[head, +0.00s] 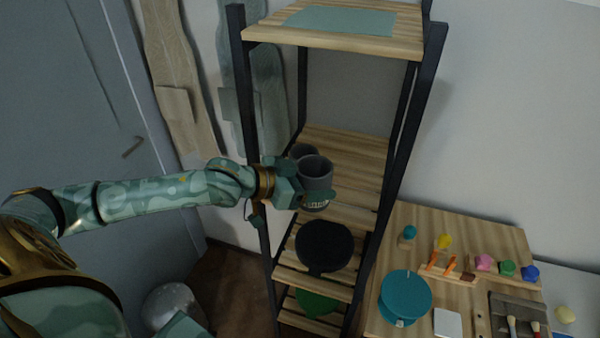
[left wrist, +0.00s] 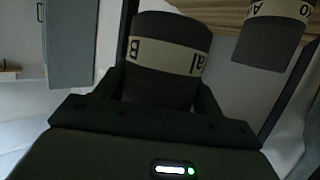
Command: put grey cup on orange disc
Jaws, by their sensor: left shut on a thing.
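A dark grey cup (head: 317,170) with a pale lettered band is between the fingers of my left gripper (head: 312,190), in front of the shelf rack. The gripper is shut on it. The left wrist view shows this cup (left wrist: 160,85) close up between the fingers, with part of its lettering visible. A second dark grey cup (head: 302,150) shows behind the held one. It also appears at the right of the left wrist view (left wrist: 270,48), with a similar pale band. I cannot make out an orange disc in either view. My right gripper is not in view.
The rack has black posts (head: 412,120) and wooden shelves (head: 350,150). A black disc (head: 323,246) and a green disc (head: 316,303) are on lower shelves. A wooden table (head: 470,225) at right carries a teal disc (head: 405,292) and several small coloured items. Aprons (head: 172,80) hang behind.

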